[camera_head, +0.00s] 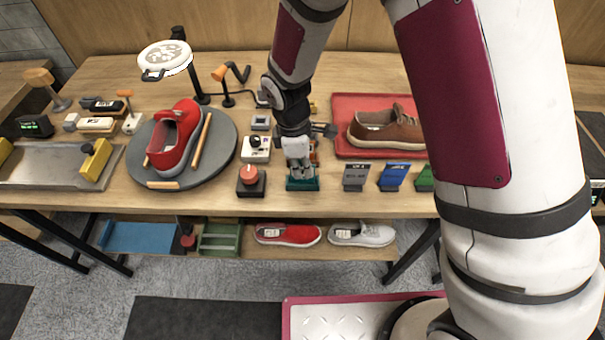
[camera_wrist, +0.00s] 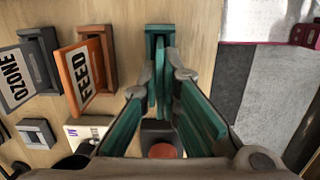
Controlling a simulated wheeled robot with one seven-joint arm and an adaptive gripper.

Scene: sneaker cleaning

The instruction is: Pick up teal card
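The teal card (camera_wrist: 160,85) stands in its teal holder (camera_wrist: 158,34), seen almost edge-on in the wrist view. My gripper (camera_wrist: 167,74) reaches down over it, with one finger on each side of the card. The fingertips are close to the card, but I cannot tell whether both touch it. The inner finger pads also look teal, which blurs the card's outline. In the head view my gripper (camera_head: 300,172) hides most of the card, and the teal holder (camera_head: 302,185) shows on the table under it.
An orange FEED card (camera_wrist: 86,75) and a grey OZONE card (camera_wrist: 18,78) stand close by. A red button (camera_head: 249,175) is left of my gripper. Grey (camera_head: 355,176) and blue (camera_head: 393,176) cards stand to the right. A brown shoe (camera_head: 385,127) lies on a red tray (camera_head: 348,101).

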